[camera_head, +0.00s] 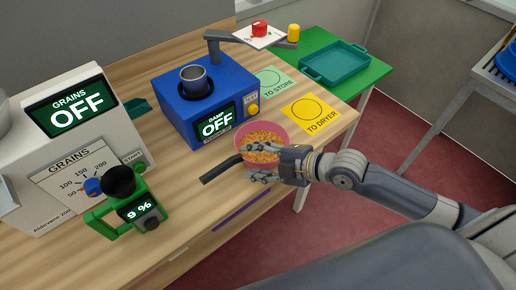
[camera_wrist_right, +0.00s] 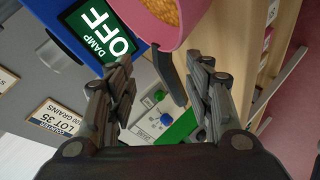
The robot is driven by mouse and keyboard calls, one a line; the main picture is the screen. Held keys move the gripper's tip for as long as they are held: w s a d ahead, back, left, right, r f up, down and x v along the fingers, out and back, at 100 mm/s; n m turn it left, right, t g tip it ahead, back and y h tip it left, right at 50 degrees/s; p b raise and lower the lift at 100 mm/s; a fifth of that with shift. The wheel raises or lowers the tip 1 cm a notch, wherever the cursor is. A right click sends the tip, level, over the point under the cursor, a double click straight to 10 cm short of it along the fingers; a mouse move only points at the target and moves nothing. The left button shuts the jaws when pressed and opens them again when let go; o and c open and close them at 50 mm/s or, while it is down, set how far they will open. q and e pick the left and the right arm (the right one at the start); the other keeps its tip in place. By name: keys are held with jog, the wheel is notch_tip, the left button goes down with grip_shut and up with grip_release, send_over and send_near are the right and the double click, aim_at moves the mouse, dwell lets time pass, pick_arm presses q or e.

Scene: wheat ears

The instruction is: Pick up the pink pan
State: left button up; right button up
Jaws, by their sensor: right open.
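The pink pan (camera_head: 288,133) stands on the wooden table near its front edge, filled with orange-brown grains (camera_head: 262,142). Its dark handle (camera_head: 220,168) points left and toward the front. My right gripper (camera_head: 249,162) is open at the pan's front side, close to the handle. In the right wrist view the pan (camera_wrist_right: 152,18) is at the top, and its handle (camera_wrist_right: 170,78) reaches down between the two open fingers, nearer the right-hand one. I cannot tell whether a finger touches it. My left gripper is not in view.
A blue damp meter (camera_head: 180,112) with a metal cup (camera_head: 194,78) stands behind the pan. A yellow "TO DRYER" card (camera_head: 310,113) lies right of it. A grain machine (camera_head: 85,150) and green meter (camera_head: 135,210) stand left. A teal tray (camera_head: 334,63) sits on a green table.

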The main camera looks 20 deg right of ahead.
aim_at(240, 162)
jog(key=x, duration=0.2)
jog(key=p+x, duration=0.1)
jog(key=x, duration=0.1)
jog(key=shift+w+a+f, duration=0.1)
jog(key=shift+w+f, duration=0.1)
jog(key=shift+f, duration=0.3)
jog(key=shift+s+f, duration=0.1)
jog(key=shift+s, duration=0.05)
grip_shut()
